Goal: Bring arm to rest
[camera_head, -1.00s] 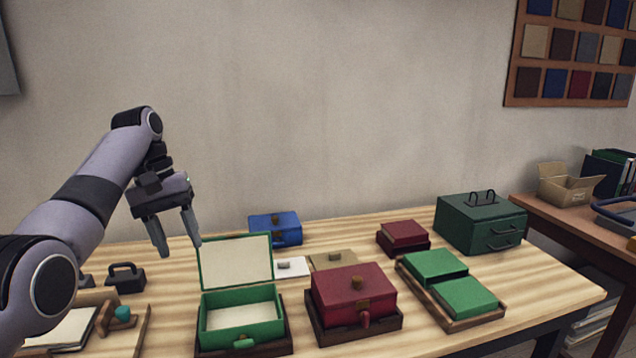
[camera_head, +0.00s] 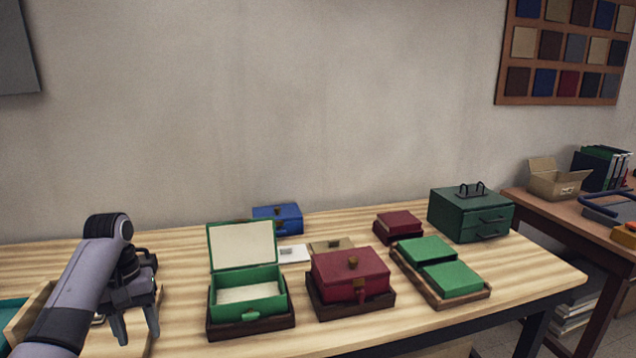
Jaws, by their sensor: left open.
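My left arm comes in from the lower left. My left gripper (camera_head: 136,325) is open and empty, pointing down low over the left part of the wooden table (camera_head: 530,270). It is to the left of the green box (camera_head: 250,298), apart from it. The green box has its lid raised, showing a pale lining, and stands on a dark tray. A closed red box (camera_head: 350,275) sits on a dark tray to its right. My right gripper does not show.
A blue box (camera_head: 278,218) stands at the back. A small red box (camera_head: 398,225), green pads (camera_head: 452,277) on a wooden tray and a dark green drawer chest (camera_head: 471,213) stand at right. A side table (camera_head: 555,210) holds a cardboard box (camera_head: 557,180).

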